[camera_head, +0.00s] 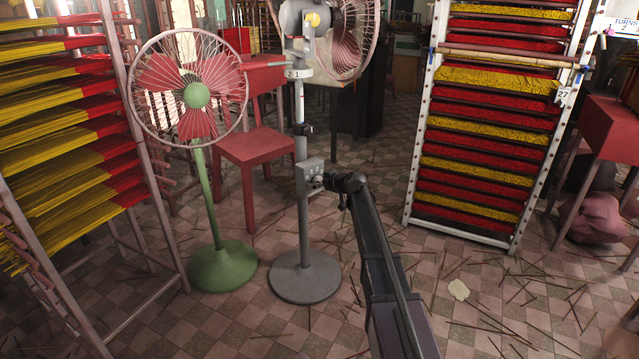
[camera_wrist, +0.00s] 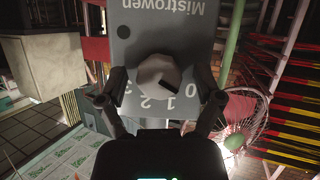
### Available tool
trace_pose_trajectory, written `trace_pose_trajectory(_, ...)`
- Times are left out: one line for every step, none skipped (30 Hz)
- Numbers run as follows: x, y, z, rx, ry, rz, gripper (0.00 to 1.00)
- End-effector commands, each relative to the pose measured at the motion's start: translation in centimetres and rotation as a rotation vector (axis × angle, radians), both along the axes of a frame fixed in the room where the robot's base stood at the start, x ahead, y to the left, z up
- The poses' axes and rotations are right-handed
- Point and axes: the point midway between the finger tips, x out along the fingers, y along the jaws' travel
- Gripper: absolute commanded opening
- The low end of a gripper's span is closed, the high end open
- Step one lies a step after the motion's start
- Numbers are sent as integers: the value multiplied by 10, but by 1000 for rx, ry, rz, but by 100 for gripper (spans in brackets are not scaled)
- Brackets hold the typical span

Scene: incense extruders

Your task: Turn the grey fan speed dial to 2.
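The grey fan (camera_head: 303,130) stands on a round grey base, with a control box (camera_head: 307,172) on its post. In the wrist view the box face (camera_wrist: 195,45) appears upside down, with "Mistrowen" and the digits 0, 1, 2, 3 running right to left. The pale round dial (camera_wrist: 158,76) has a dark mark on its lower right side, roughly toward the 0; its exact setting is hard to tell. My gripper (camera_wrist: 161,78) is open, one finger on each side of the dial with a visible gap. In the head view my gripper (camera_head: 328,182) is at the box.
A green fan (camera_head: 196,95) stands left of the grey fan, before a red chair (camera_head: 257,148). Racks of red and yellow incense stand at left (camera_head: 60,130) and right (camera_head: 490,120). Sticks litter the tiled floor. A red table (camera_head: 612,125) is at far right.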

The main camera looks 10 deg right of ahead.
Motion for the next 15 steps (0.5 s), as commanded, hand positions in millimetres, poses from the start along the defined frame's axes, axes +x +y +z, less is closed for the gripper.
trace_pose_trajectory(0,0,0,0,0,0,62)
trace_pose_trajectory(0,0,0,0,0,0,53)
trace_pose_trajectory(0,0,0,0,0,0,41)
trace_pose_trajectory(0,0,0,0,0,0,32)
trace_pose_trajectory(0,0,0,0,0,0,24)
trace_pose_trajectory(0,0,0,0,0,1,12)
trace_pose_trajectory(0,0,0,0,0,1,4)
trace_pose_trajectory(0,0,0,0,0,1,4)
trace_pose_trajectory(0,-3,0,0,0,1,4)
trace_pose_trajectory(0,-2,0,1,1,2,4)
trace_pose_trajectory(0,-1,0,1,1,2,4)
trace_pose_trajectory(0,0,0,1,1,1,4)
trace_pose_trajectory(0,0,0,2,2,2,4)
trace_pose_trajectory(0,0,0,4,3,1,4)
trace_pose_trajectory(0,1,0,8,5,2,4)
